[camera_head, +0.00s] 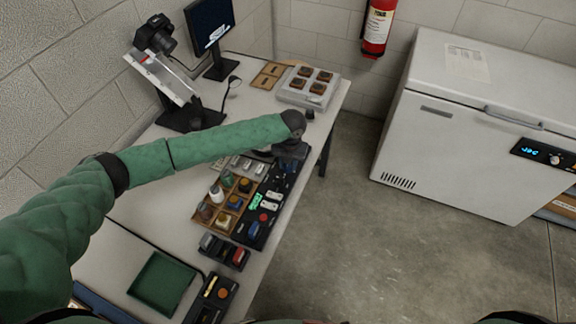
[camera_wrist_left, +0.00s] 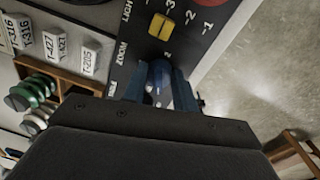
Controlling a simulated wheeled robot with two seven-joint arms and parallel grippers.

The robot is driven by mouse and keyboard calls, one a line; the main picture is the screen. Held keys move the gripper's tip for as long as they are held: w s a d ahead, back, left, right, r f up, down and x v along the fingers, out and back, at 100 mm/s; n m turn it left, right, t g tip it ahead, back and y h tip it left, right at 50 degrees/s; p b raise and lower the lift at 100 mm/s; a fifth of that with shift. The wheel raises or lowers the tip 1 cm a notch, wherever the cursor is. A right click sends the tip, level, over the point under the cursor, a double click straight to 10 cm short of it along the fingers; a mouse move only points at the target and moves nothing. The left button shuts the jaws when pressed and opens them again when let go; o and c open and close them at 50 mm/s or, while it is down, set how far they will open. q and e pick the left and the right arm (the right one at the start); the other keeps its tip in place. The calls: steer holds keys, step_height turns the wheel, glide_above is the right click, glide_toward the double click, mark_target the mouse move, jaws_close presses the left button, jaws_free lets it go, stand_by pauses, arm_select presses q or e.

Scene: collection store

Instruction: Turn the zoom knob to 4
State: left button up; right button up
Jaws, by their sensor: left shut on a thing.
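A black control panel (camera_head: 278,188) runs along the right edge of the table. My left gripper (camera_head: 290,150) is over its far end and hides that part in the head view. In the left wrist view, my left gripper (camera_wrist_left: 163,88) is shut on a blue knob (camera_wrist_left: 160,76) beside the word ZOOM on the panel (camera_wrist_left: 135,48). The fingers and housing hide most of the knob and its scale, so I cannot tell which number it points to. A yellow knob (camera_wrist_left: 161,27) beside LIGHT, with white numbers, sits just beyond. My right gripper is out of view.
Small coloured items stand in a wooden tray (camera_head: 206,222) left of the panel; white labelled blocks (camera_wrist_left: 90,57) lie close by. A camera stand (camera_head: 165,78), a monitor (camera_head: 210,25) and a grey case (camera_head: 308,88) are farther back. Open floor and a white chest freezer (camera_head: 455,130) are right.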

arm_select(q)
steer(key=m+b, duration=0.1)
steer(key=m, duration=0.2)
steer(key=shift+w+r, duration=0.1)
steer(key=shift+w, duration=0.05)
steer(key=shift+r+m+b, duration=0.1)
steer(key=shift+m+b, duration=0.25)
steer(key=shift+m, duration=0.45)
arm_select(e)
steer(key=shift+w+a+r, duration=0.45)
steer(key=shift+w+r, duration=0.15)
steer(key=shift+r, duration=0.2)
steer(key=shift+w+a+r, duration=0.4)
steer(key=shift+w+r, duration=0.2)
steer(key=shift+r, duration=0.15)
arm_select(q)
steer(key=o, duration=0.7)
steer(key=shift+o, duration=1.4)
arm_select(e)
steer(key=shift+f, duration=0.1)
